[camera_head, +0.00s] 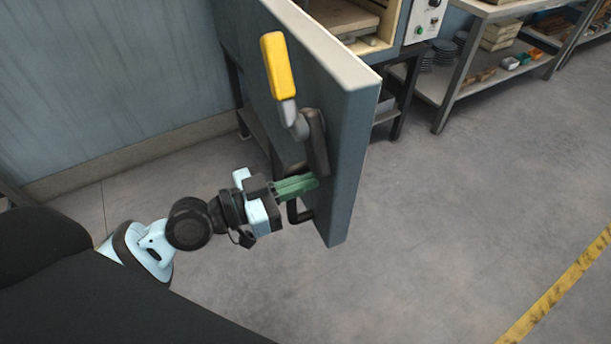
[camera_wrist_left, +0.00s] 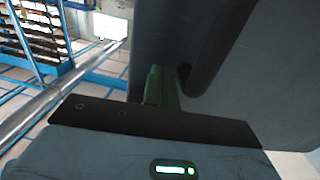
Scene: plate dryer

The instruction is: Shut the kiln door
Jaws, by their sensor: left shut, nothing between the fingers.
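The kiln door (camera_head: 351,150) stands swung wide open, its edge toward me, in the head view. A latch handle with a yellow grip (camera_head: 277,66) sits on its outer face, with a dark bracket-like pull (camera_head: 299,213) lower down. The kiln (camera_head: 385,25) is behind it, its opening partly hidden by the door. My left gripper (camera_head: 312,182) is shut and empty, its green fingers at the door's face beside the latch base and above the pull. In the left wrist view the fingers (camera_wrist_left: 161,88) are close to the dark door (camera_wrist_left: 225,50); contact is unclear. My right gripper is not in view.
A metal shelf (camera_head: 470,70) with plates and boxes stands at the back right. A blue-grey wall (camera_head: 100,80) is at the left. The floor (camera_head: 460,210) right of the door is clear, with a yellow line (camera_head: 560,285) on it.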

